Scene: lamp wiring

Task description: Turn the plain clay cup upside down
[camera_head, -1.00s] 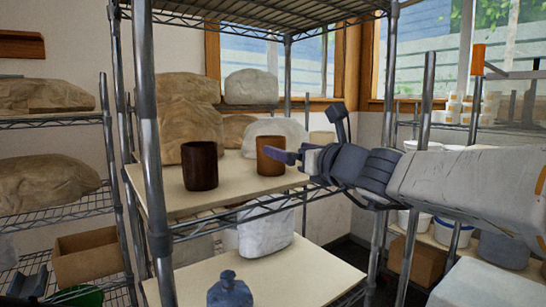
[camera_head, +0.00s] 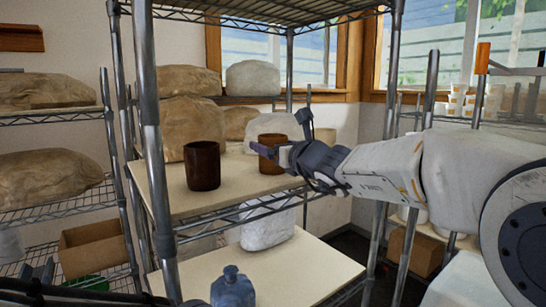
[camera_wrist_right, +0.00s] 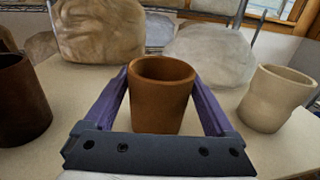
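An orange-brown clay cup (camera_wrist_right: 162,98) stands upright on the shelf board, mouth up; it also shows in the head view (camera_head: 268,157), partly behind my gripper. A pale beige cup (camera_wrist_right: 275,100) stands upright to its right in the wrist view. I cannot tell for sure which one the task calls plain. My right gripper (camera_wrist_right: 161,85) is open, with its purple fingers on either side of the orange-brown cup; firm contact is not visible. In the head view my right gripper (camera_head: 270,152) reaches in from the right. Dark parts of my left arm show at the lower left, fingers not discernible.
A dark brown cup (camera_head: 202,166) stands to the left on the same board (camera_head: 190,199). Wrapped clay lumps (camera_head: 190,122) fill the back. A metal rack post (camera_head: 153,150) stands at the front left. A blue bottle (camera_head: 232,287) stands on the lower shelf.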

